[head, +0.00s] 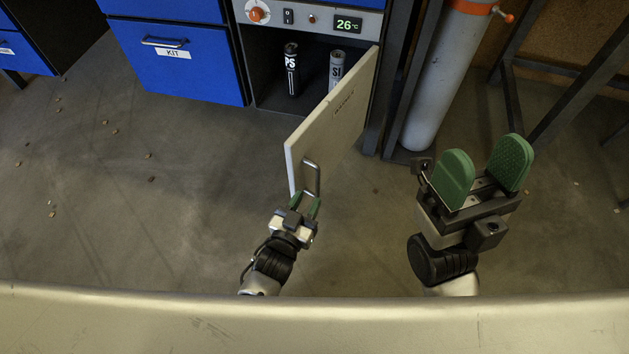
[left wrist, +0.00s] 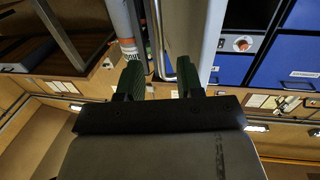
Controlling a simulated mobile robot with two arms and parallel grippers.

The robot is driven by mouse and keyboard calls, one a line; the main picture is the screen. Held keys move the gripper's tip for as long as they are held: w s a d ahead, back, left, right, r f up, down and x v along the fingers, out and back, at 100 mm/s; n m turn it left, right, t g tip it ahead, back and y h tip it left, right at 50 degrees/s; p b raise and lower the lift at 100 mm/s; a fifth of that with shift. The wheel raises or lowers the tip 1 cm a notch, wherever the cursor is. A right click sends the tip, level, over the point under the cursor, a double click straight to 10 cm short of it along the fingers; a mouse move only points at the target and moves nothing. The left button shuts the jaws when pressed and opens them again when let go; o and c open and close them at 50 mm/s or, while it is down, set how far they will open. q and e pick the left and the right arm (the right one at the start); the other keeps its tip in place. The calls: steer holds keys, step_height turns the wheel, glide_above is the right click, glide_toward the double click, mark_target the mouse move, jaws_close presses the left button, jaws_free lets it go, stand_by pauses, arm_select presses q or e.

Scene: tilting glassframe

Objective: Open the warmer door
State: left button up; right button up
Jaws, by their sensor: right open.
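The warmer door (head: 336,120), a pale flat panel, stands swung out from the warmer (head: 267,85), hinged at the right, with the dark inside showing. A metal bar handle (head: 318,180) is near its free edge. My left gripper (head: 305,206) is at the lower end of the handle, its green fingers apart; whether they touch the bar is unclear. In the left wrist view the door (left wrist: 190,30) runs up beyond the parted fingers (left wrist: 160,80). My right gripper (head: 482,172) is open and empty, to the right of the door.
Inside the warmer stand a black cartridge (head: 291,70) and a grey one (head: 336,68). The display (head: 348,25) reads 26°C. A grey gas cylinder (head: 440,80) stands to the right. Blue drawers (head: 180,70) are at the left. The floor left of the door is mostly clear.

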arm_select(q)
steer(key=p+v, duration=0.1)
steer(key=v, duration=0.3)
